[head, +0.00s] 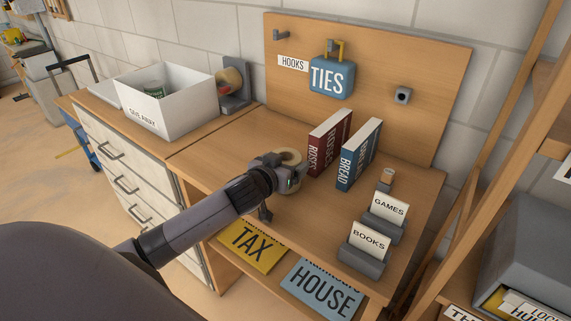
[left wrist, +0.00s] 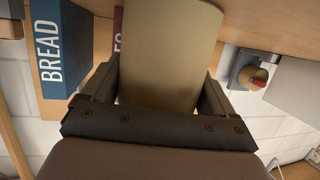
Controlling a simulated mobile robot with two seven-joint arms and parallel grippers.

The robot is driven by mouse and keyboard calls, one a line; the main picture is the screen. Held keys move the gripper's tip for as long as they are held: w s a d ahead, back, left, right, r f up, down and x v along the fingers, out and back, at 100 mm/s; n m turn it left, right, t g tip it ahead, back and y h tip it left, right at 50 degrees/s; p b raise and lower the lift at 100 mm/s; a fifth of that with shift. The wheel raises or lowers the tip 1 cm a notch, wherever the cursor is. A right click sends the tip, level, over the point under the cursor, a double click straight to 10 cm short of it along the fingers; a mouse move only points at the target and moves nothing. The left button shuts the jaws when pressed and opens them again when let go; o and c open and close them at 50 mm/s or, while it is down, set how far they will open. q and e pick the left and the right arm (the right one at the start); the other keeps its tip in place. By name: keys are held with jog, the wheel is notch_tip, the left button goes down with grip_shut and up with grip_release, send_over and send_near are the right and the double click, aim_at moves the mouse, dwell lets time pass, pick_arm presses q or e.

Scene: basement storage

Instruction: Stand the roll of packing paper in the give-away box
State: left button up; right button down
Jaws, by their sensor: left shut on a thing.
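The roll of packing paper is tan and looks upright; its top end (head: 290,156) shows just past my left gripper over the workbench. In the left wrist view the roll (left wrist: 168,50) fills the space between the fingers. My left gripper (head: 284,172) is shut on it, and it also shows in the left wrist view (left wrist: 160,95). The roll's lower part is hidden by the gripper, so I cannot tell whether it touches the bench. The white give-away box (head: 190,122) stands open at the left, with a green-and-white item (head: 154,90) inside. My right gripper is not in view.
A red book (head: 329,143) and a blue book (head: 359,154) stand just right of the roll. Card holders (head: 383,225) sit at the right. A grey stand with a tan roll (head: 233,85) is beside the box. Bare bench (head: 220,150) lies between box and gripper.

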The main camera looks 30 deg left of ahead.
pick_arm(q)
jog(key=o, duration=0.9)
